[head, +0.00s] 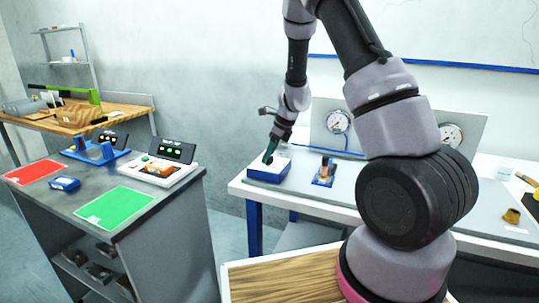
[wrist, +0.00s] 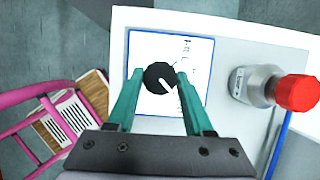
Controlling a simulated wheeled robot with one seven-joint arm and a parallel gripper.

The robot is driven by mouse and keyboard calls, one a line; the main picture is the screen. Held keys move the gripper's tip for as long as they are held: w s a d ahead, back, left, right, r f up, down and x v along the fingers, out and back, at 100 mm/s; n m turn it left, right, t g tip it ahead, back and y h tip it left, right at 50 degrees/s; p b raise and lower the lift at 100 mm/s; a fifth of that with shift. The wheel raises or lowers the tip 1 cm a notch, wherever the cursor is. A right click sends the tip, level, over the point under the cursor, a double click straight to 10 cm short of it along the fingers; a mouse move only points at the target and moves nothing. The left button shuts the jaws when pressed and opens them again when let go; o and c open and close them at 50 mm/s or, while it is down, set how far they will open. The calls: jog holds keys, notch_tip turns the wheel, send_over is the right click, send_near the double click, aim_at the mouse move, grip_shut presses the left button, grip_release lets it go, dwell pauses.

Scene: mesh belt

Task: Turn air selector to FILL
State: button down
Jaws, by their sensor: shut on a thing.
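The air selector is a black round knob (wrist: 160,77) with a white pointer line, on a white label plate (wrist: 178,52) with a blue edge. The lettering on the plate is too small and partly covered to read. In the wrist view my gripper (wrist: 157,80) has its two green fingers closed on either side of the knob. The pointer line slants toward the lower right in that view. In the head view my gripper (head: 271,150) reaches down onto the blue and white selector box (head: 268,172) at the left end of the bench; the knob is mostly hidden there.
A fitting with a red cap (wrist: 297,92) stands right of the plate. Two gauges, one of them here (head: 338,122), are on the panel behind. A small device (head: 324,172) sits right of the box. A pink frame (wrist: 40,118) shows lower left in the wrist view.

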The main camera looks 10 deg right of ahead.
jog(key=n+g, duration=0.1)
jog(key=n, duration=0.2)
jog(key=shift+w+d+n+y, duration=0.1)
jog(key=shift+n+y, duration=0.2)
jog(key=shift+n, duration=0.1)
jog(key=n+g, duration=0.2)
jog(key=n, duration=0.3)
jog(key=shift+w, duration=0.15)
jog(key=n+g, duration=0.2)
jog(key=n, duration=0.3)
jog(key=shift+w, duration=0.1)
jog(key=shift+w+n+g+h, duration=0.1)
jog(key=shift+n+g+h, duration=0.25)
jog(key=shift+n, duration=0.7)
jog(key=shift+n+g+h, duration=0.25)
jog(key=shift+n+h, duration=0.2)
jog(key=shift+n, duration=0.6)
jog(key=shift+c, duration=1.4)
grip_release()
